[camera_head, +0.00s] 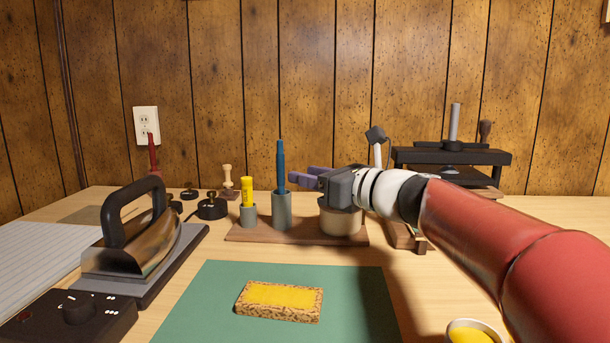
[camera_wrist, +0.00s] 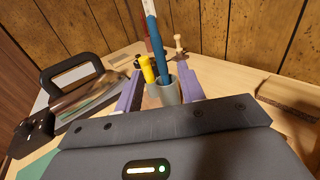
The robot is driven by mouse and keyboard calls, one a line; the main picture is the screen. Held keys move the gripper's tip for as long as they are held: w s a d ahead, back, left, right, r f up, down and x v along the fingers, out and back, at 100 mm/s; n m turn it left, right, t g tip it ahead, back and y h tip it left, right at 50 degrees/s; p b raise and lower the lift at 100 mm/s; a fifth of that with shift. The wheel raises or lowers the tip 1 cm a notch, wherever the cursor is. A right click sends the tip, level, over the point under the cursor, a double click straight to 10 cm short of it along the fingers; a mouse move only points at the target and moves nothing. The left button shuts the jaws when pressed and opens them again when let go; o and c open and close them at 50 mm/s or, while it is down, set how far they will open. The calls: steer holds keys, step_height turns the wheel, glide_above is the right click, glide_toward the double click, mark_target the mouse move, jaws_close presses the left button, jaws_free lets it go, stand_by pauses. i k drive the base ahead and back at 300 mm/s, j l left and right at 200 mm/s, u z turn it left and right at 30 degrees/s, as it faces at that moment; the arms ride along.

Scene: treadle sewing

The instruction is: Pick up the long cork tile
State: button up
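A cork tile (camera_head: 280,300) with a speckled brown edge and a yellow top lies flat on the green mat (camera_head: 225,285) in the head view. It is longer than it is wide. I do not make it out in the wrist view. My gripper (camera_head: 301,178) is up over the back of the table, behind and above the tile and well apart from it. Its two purple fingers are spread, with nothing seen held between them. In the wrist view my gripper (camera_wrist: 160,92) faces a blue tool in a grey cup, which shows between the fingers.
A wooden stand (camera_head: 255,236) holds grey cups with the blue tool (camera_head: 281,165) and a yellow stick (camera_head: 247,192). An iron (camera_head: 140,245) stands at left, a black press (camera_head: 450,156) at back right. A yellow-filled dish (camera_head: 472,333) is at front right. The mat around the tile is clear.

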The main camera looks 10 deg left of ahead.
mark_target(299, 303)
steer(key=k, duration=1)
